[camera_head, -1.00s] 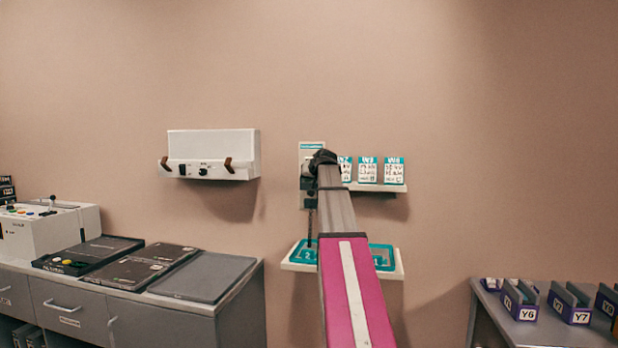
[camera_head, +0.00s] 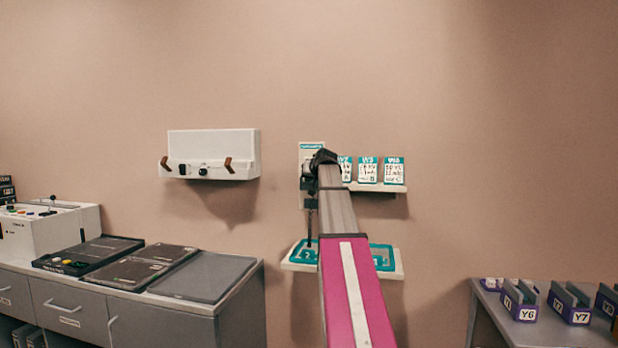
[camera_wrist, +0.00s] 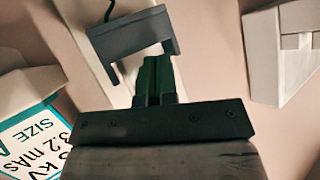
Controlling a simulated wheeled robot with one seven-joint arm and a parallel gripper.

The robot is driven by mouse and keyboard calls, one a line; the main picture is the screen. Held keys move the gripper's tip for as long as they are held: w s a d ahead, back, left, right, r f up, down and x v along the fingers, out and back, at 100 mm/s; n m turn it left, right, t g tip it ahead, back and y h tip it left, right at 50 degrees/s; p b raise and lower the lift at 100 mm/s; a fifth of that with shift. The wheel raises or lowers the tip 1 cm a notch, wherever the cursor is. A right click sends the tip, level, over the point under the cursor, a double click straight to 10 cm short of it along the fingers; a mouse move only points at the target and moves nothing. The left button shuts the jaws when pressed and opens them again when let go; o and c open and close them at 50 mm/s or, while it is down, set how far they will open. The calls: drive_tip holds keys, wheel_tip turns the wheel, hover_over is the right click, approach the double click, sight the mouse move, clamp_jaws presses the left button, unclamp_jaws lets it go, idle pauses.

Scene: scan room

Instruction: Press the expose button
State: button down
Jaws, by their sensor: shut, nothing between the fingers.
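My gripper (camera_wrist: 155,88) is shut and empty, with green fingers side by side in the wrist view. Its tips point at a dark grey bracket-shaped piece (camera_wrist: 130,38) in front of a white panel, close to its lower edge; I cannot tell whether they touch. A dark cord runs up from this piece. In the head view my arm reaches to the white wall panel (camera_head: 311,148), and my wrist covers much of it. A dark cord (camera_head: 309,222) hangs below. I cannot make out a button labelled expose; it may be hidden behind my gripper or the grey piece.
Cards (camera_head: 367,170) stand on a small wall shelf right of my wrist. A teal-marked shelf (camera_head: 301,266) lies below my arm. A white wall holder (camera_head: 212,155), a console with coloured buttons (camera_head: 50,232) and a counter are left. A table with labelled holders (camera_head: 570,305) is right.

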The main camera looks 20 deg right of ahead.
drive_tip(key=shift+w+d, duration=0.25)
drive_tip(key=shift+w, duration=0.1)
idle(0.5)
idle(0.3)
drive_tip(key=shift+s+a, duration=0.55)
drive_tip(key=shift+s, duration=0.25)
drive_tip(key=shift+s+a, duration=0.7)
drive_tip(key=shift+s, duration=0.35)
drive_tip(key=shift+s+a, duration=0.7)
drive_tip(key=shift+s, duration=0.35)
